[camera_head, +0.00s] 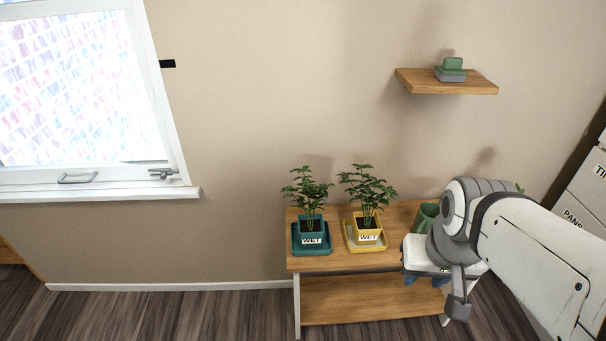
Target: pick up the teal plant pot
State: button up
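The teal plant pot (311,226) holds a leafy green plant and stands upright on a teal saucer (312,250) at the left end of a wooden bench. A label reading "WET" is at its front. My gripper (426,282) is at the lower right, in front of the bench's right part and well to the right of the teal pot. It is partly hidden by my own arm, and its fingers are too unclear to tell whether they are apart.
A yellow pot (367,223) with a plant, also labelled "WET", stands just right of the teal one on a yellow saucer (350,241). A green container (424,216) is partly behind my arm. The wooden bench (330,263) has a lower shelf. A wall shelf (420,82) hangs above.

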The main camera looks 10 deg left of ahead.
aim_at(311, 226)
jog(key=z, duration=3.05)
jog(key=k, duration=1.05)
jog(key=u, duration=1.75)
